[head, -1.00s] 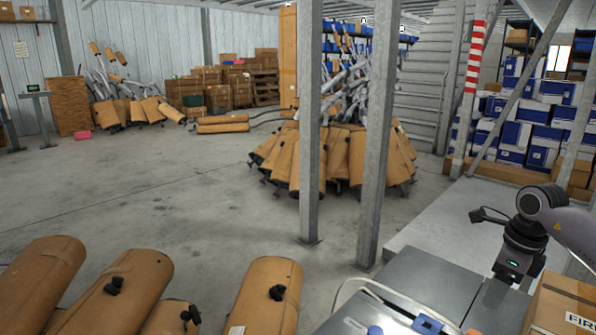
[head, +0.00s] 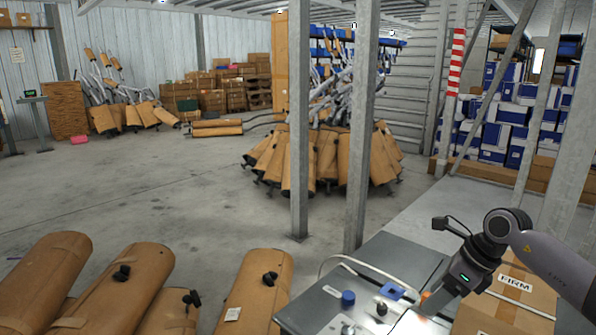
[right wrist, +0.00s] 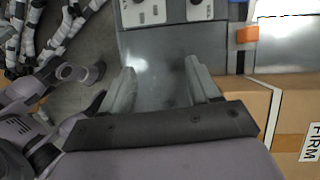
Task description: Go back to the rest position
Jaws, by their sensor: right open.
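My right gripper (head: 436,305) hangs over the grey metal table at the lower right of the head view, beside a cardboard box. In the right wrist view its two grey fingers (right wrist: 159,78) are spread apart, with nothing between them. Its fingertips are hard to make out in the head view. My left gripper is not in view. Wrapped brown mufflers, one of them in front (head: 253,290), lie at the lower left of the head view, away from my right gripper.
The metal table (head: 405,262) carries a blue knob (head: 347,298) and other small parts. The cardboard box (head: 512,292) is close by my right arm. Two steel posts (head: 299,140) stand behind the table. A muffler pile (head: 325,160) stands beyond; the floor at left is open.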

